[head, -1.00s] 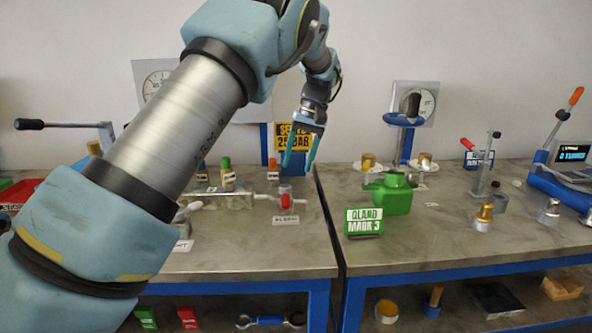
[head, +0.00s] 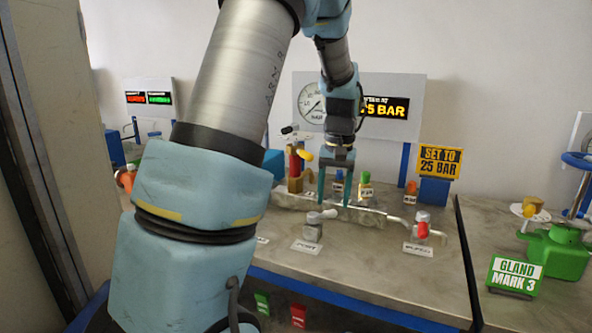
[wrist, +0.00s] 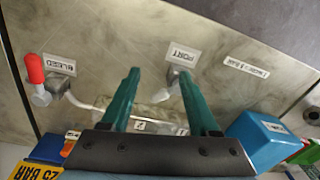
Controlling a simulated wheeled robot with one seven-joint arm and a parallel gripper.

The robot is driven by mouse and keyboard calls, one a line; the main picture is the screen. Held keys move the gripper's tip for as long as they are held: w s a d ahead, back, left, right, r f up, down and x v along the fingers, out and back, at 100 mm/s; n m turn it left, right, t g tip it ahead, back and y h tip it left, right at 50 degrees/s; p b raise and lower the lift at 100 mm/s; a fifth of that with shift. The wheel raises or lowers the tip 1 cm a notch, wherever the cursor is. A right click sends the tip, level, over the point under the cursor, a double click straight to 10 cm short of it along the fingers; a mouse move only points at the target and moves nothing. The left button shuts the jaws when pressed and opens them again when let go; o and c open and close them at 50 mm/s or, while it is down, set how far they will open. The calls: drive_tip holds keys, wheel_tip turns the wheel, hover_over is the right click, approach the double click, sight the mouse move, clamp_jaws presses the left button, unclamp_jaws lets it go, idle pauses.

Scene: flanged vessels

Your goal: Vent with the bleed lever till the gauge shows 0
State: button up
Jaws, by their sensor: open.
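The bleed lever (head: 423,229) has a red handle and stands at the front right of the left bench, behind a label reading BLEED. It also shows at the left of the wrist view (wrist: 36,69). My gripper (head: 335,198) is open and empty, fingers pointing down over the pipework, left of and apart from the lever.
A grey-handled PORT valve (head: 314,226) stands in front of my gripper. Coloured valves (head: 365,188) stand along the pipe. A SET TO 25 BAR sign (head: 439,161) is behind right. A green vessel (head: 558,250) is on the right bench. Bench front is mostly clear.

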drive_tip(key=s+a+f, duration=0.1)
drive_tip(key=s+a, duration=0.6)
drive_tip(key=a, duration=0.1)
drive_tip(key=s+a+f+n+t, duration=0.1)
drive_tip(key=s+a+f, duration=0.1)
drive_tip(key=s+a, duration=0.5)
drive_tip(key=shift+s+a+f+h, duration=0.25)
drive_tip(key=shift+a+h, duration=0.05)
drive_tip(key=shift+a, duration=0.3)
idle(3.6)
